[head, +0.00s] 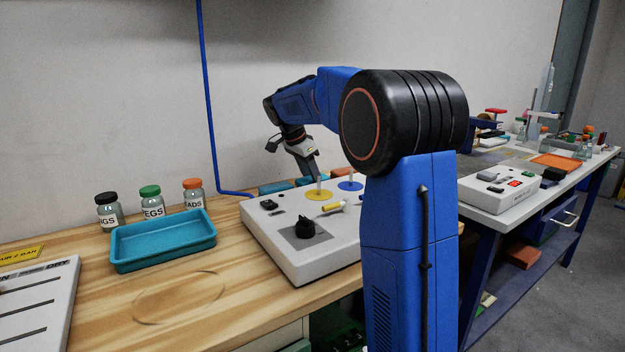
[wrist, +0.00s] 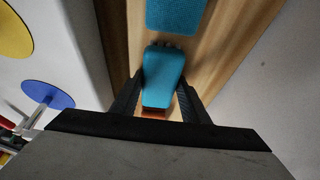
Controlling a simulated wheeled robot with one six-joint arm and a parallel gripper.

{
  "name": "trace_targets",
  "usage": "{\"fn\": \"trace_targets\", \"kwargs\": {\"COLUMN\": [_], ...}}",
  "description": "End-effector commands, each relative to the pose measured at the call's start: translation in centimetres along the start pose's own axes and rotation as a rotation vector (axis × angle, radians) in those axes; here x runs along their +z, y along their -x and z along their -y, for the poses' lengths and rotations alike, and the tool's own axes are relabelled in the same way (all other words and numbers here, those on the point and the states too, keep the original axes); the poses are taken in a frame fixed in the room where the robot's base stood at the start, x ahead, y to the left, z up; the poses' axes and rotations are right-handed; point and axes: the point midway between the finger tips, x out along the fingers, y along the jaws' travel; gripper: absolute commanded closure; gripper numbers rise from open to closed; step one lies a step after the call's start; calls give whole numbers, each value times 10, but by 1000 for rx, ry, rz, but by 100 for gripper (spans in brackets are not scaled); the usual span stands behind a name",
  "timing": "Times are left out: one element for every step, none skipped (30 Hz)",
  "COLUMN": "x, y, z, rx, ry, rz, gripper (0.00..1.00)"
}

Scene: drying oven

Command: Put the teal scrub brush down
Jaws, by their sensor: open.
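The teal scrub brush (wrist: 163,76) lies in the wrist view between the two fingers of my gripper (wrist: 162,100), over the wooden bench top. The fingers are open, one on each side of it; I cannot tell whether either touches it. The brush seems to rest on the bench, though its underside is hidden. In the head view my gripper (head: 310,168) points down behind the white control panel (head: 285,255). Low teal shapes show there behind the panel, and I cannot tell which is the brush.
A second teal item (wrist: 175,14) lies just beyond the brush. An orange-red piece (wrist: 156,113) shows at its near end. The panel's side stands close on the left, with yellow and blue discs (head: 350,186) on top. A teal tray (head: 165,243) and several jars stand left.

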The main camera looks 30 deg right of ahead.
Motion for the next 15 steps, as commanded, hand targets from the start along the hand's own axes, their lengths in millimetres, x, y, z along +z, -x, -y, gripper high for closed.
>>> {"fn": "trace_targets", "kwargs": {"x": [5,5,5,5,4,3,2,2,2,1,1,1,0,0,0], "y": [-10,-10,-9,-8,-7,-5,-2,1,7,13,18,26,33,39,48], "z": [-3,-3,-3,-3,-3,-3,-3,-3,-2,-2,-2,-2,-1,-1,-1], "rx": [23,23,23,24,24,23,23,22,21,19,17,16,15,14,13], "ry": [4,4,4,4,4,3,3,4,4,4,4,3,3,3,3], "rz": [9,9,10,10,10,10,10,10,10,9,8,8,7,7,6], "gripper": [43,43,43,43,43,43,43,43,43,43,43,43,43,43,43]}}
